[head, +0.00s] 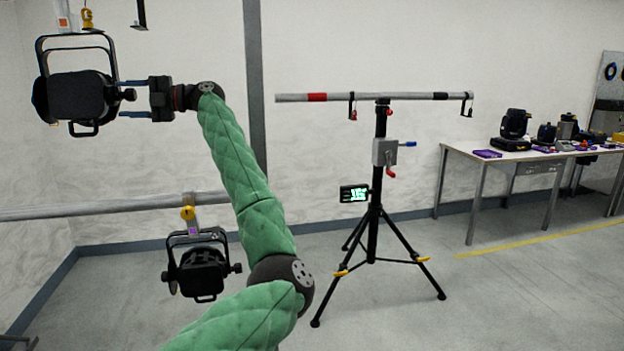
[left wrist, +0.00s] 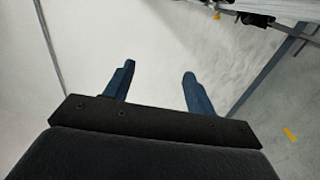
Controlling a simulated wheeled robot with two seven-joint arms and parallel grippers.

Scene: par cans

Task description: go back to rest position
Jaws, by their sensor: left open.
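My left gripper (head: 124,98) is raised at the upper left of the head view, its blue fingers pointing left. In the left wrist view the fingers (left wrist: 159,69) are apart with nothing between them. A black par can (head: 78,98) hangs by its yoke just left of the fingers in the head view; its side knob lines up with the gap, and I cannot tell how near it is in depth. A second black par can (head: 200,270) hangs lower, from a yellow-marked clamp on a grey horizontal pipe (head: 110,206). My right gripper is not in view.
A table (head: 545,152) with lighting gear is at the right. A grey vertical post (head: 255,90) is behind my arm. Floor between stand and table is clear.

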